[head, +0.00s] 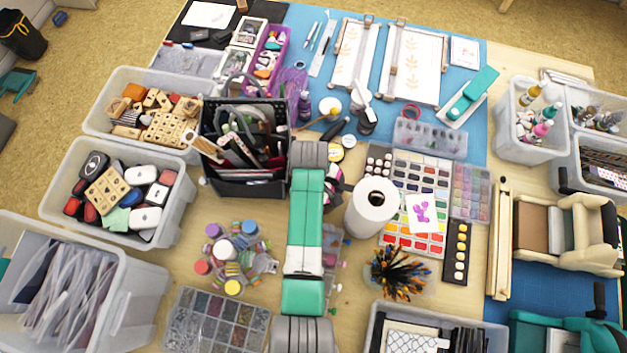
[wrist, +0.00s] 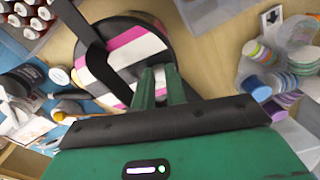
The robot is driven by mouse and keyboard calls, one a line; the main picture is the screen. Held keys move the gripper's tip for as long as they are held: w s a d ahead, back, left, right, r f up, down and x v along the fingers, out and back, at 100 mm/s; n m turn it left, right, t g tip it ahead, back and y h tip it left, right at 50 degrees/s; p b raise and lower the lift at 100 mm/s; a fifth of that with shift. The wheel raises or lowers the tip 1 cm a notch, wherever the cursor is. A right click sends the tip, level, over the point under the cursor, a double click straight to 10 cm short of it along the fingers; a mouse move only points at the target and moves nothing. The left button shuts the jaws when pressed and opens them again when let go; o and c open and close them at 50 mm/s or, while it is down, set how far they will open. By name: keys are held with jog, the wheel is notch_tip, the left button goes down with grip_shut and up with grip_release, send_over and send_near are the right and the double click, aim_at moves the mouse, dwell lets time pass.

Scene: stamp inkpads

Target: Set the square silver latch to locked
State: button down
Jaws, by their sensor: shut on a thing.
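A round box (wrist: 125,50) with black, white and pink stripes fills the upper middle of the wrist view. In the head view only a sliver of this striped box (head: 336,184) shows beside my arm. My gripper (wrist: 160,72) points at the box's near side, its two green fingers close together. A small greyish piece between the fingertips appears to be the square silver latch (wrist: 160,76). The fingers cover most of it, so its setting cannot be read. My arm hides the gripper in the head view.
A black strap-like band (wrist: 88,45) stands over the box's left side. A black tool caddy (head: 245,185) is left of my arm and a white paper roll (head: 371,212) is right of it. Colourful round jars (head: 232,257) stand at front left.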

jog(key=shift+w+a, duration=0.35)
jog(key=shift+a, duration=0.15)
jog(key=c, duration=1.4)
grip_release()
notch_tip(320, 180, up, 8)
jog(key=p, duration=0.1)
jog(key=shift+f, duration=0.1)
